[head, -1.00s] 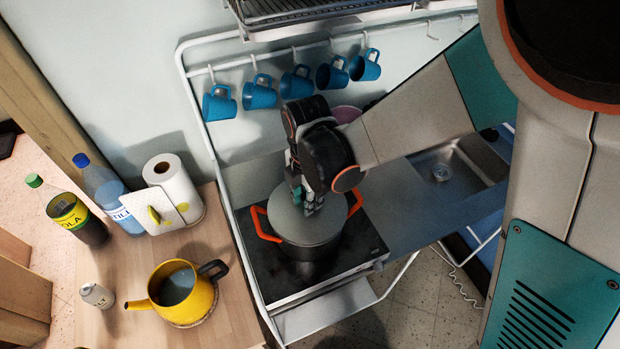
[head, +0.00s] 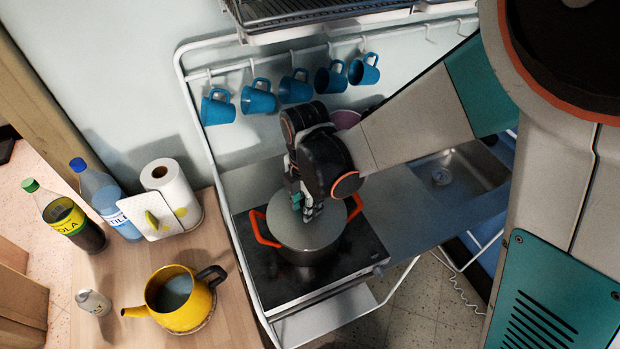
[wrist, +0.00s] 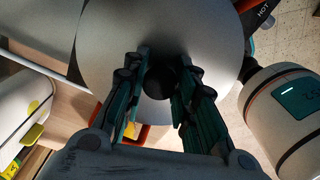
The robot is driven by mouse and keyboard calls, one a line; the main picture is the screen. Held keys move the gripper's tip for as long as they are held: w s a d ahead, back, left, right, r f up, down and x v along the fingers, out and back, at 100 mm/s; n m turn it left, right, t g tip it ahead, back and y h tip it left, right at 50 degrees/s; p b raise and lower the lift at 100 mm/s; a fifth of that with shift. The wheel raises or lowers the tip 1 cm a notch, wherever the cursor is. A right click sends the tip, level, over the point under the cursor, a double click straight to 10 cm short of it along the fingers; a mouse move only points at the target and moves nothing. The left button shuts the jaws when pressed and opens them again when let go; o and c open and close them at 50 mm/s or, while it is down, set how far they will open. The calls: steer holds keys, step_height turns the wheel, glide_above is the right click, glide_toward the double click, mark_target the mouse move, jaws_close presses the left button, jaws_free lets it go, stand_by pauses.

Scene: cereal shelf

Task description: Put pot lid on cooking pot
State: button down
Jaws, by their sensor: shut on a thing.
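The cooking pot (head: 304,257) is grey with orange handles and stands on the dark stove. The grey pot lid (head: 320,234) is level over the pot's mouth and covers it; I cannot tell whether its rim touches all round. My gripper (head: 309,211) comes from above and is shut on the lid's knob. In the wrist view the lid (wrist: 108,45) fills the upper middle, and its dark knob (wrist: 158,82) sits between the fingers of my gripper (wrist: 160,98). The lid hides the pot's inside.
A yellow kettle (head: 180,305), a can (head: 93,303), two bottles (head: 72,222) and a paper towel roll (head: 178,190) stand on the wooden counter at left. Several blue mugs (head: 258,97) hang on the rail behind. A sink (head: 455,175) lies to the right.

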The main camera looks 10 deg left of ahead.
steer(key=shift+f+b, duration=0.35)
steer(key=shift+f, duration=0.05)
steer(key=c, duration=1.2)
jaws_free()
steer(key=shift+r, duration=0.15)
